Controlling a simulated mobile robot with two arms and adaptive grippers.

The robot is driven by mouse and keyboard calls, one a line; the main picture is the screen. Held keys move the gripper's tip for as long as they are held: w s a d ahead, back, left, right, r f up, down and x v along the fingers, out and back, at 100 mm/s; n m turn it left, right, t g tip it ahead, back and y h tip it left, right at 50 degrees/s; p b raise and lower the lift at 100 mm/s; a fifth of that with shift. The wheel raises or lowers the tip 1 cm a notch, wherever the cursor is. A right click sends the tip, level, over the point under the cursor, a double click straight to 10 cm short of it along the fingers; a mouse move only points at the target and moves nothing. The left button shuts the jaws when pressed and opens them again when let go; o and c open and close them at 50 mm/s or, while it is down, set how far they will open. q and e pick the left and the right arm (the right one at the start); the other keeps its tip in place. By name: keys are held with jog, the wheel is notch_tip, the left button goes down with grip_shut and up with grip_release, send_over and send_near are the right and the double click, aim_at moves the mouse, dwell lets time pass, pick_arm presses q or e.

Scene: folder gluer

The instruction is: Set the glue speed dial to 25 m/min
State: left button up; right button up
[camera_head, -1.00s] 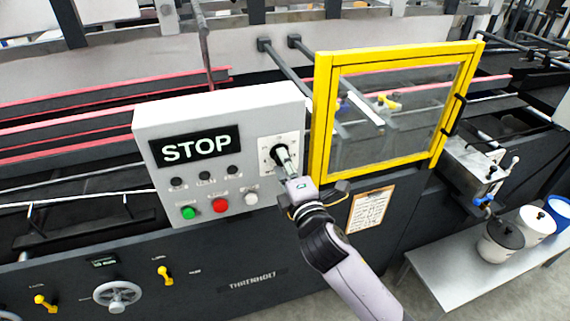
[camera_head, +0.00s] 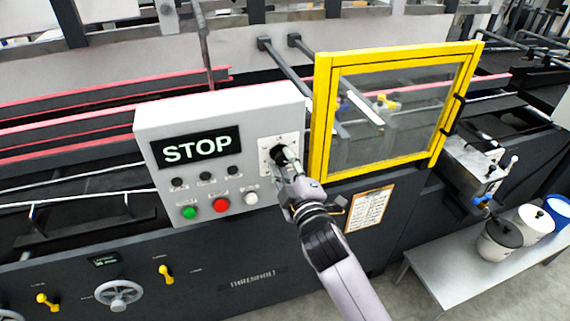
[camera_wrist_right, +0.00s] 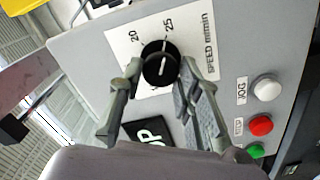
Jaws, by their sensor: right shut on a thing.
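The glue speed dial (camera_head: 277,153) is a black round knob on a white plate at the right of the grey control panel. In the right wrist view, the dial (camera_wrist_right: 161,64) has a white mark roughly in line with the printed 25, near the label "SPEED m/min"; the 20 is to its left. My right gripper (camera_head: 284,160) is at the dial and hides part of it. In the wrist view, my right gripper (camera_wrist_right: 160,71) has one finger on each side of the knob and is shut on it. My left gripper is out of view.
The grey panel (camera_head: 255,104) also carries a STOP display (camera_head: 196,148) and green (camera_head: 189,212), red (camera_head: 221,205) and white (camera_head: 251,198) buttons. A yellow-framed guard (camera_head: 321,115) stands close right of the dial. A clipboard (camera_head: 368,209) hangs below the guard.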

jog(key=shift+f, duration=0.1)
dwell(0.3)
jog(key=o, duration=1.1)
jog(key=shift+o, duration=0.2)
jog(key=v, duration=1.2)
